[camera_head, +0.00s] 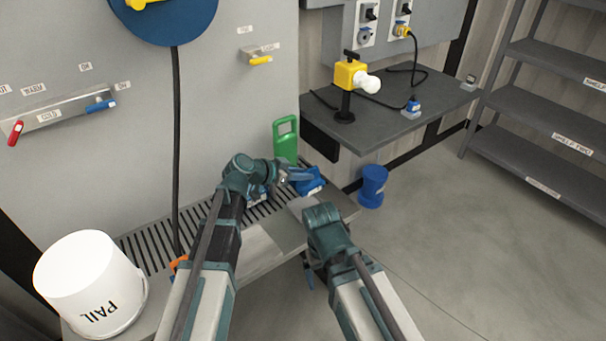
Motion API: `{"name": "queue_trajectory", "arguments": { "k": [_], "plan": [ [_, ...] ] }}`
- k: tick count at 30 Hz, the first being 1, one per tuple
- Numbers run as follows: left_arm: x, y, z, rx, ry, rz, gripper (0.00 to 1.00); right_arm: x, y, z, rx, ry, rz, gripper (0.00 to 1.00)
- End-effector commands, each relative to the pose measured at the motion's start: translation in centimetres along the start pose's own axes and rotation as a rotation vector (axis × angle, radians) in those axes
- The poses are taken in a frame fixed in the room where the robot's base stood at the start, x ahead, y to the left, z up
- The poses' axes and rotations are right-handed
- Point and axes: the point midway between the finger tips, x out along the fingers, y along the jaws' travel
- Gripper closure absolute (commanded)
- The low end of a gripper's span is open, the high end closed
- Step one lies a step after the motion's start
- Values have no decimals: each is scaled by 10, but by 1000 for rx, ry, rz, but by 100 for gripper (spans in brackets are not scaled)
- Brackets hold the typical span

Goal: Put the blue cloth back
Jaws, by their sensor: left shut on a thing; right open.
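My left gripper (293,174) is shut on a blue cloth (312,183). The cloth is beside the fingertips, near the far right end of the slatted bench (330,210). I cannot tell whether it touches the bench. Another small blue patch (257,196) shows under my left wrist, mostly hidden; I cannot tell what it is. My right gripper (308,276) is open, low in front of the bench edge and partly hidden by its own arm.
A green bottle-like thing with a handle (286,138) stands behind my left gripper. A white pail (88,285) stands at the left. A blue drum (373,186) stands on the floor right of the bench. A grey table (405,125) holds a yellow lamp (350,75).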

Motion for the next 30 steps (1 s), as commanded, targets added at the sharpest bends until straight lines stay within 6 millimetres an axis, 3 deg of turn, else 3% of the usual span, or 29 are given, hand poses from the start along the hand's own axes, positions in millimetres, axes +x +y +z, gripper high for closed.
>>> {"name": "queue_trajectory", "arguments": {
  "k": [30],
  "plan": [
    [36,0,62,0,0,0,100,71,-6,-4,-1,0,3,8]
  ]
}}
